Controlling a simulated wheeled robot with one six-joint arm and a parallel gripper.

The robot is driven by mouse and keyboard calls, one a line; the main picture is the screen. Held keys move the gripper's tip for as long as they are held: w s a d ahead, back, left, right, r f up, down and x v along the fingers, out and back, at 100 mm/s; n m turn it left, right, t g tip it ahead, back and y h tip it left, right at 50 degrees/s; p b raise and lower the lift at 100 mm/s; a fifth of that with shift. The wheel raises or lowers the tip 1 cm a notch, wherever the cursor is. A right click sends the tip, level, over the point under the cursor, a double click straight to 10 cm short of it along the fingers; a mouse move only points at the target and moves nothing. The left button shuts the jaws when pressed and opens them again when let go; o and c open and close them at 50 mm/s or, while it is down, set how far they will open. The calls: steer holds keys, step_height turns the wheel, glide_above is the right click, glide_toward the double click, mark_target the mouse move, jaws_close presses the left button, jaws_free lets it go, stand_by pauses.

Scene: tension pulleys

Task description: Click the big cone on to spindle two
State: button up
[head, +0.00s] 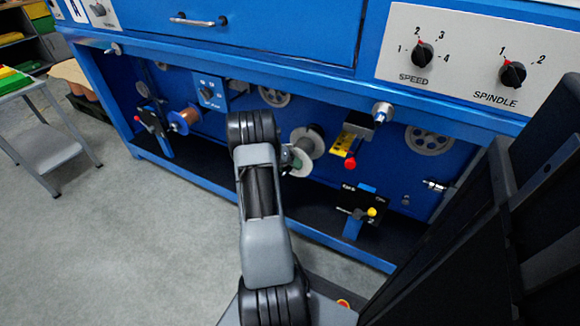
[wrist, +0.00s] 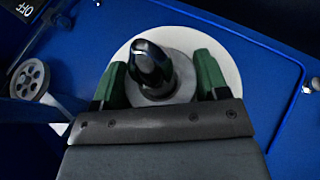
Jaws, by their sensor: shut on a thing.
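The big cone (wrist: 226,56) shows in the wrist view as a pale round disc with a grey hub between the green fingers of my gripper (wrist: 161,75). My gripper is shut on it. A dark shiny round-ended rod (wrist: 152,68) stands at the hub's middle; I cannot tell whether it is the spindle or how far the cone sits on it. In the head view the pale cone (head: 314,142) is close to the blue panel, right of my arm, with my gripper (head: 292,158) partly hidden at its near side. No spindle label is readable there.
Blue machine panel (head: 250,195) lies behind. A copper-coloured spool (head: 184,120) is to the left. A red-knobbed lever (head: 350,161) on a yellow plate and a yellow-knobbed lever (head: 371,212) are to the right. The spindle knob (head: 512,74) is upper right. Clear floor lies front left.

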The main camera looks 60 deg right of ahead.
steer(key=o, duration=1.1)
steer(key=shift+d+r, duration=0.1)
steer(key=shift+c, duration=0.2)
steer(key=shift+o, duration=0.3)
steer(key=shift+w+d+r+p, duration=0.1)
steer(key=shift+w+r+p, duration=0.3)
steer(key=shift+r, duration=0.4)
steer(key=w+r+p, duration=0.2)
steer(key=w+r, duration=0.2)
steer(key=r, duration=0.1)
steer(key=shift+w+r, duration=0.25)
steer(key=shift+w, duration=0.1)
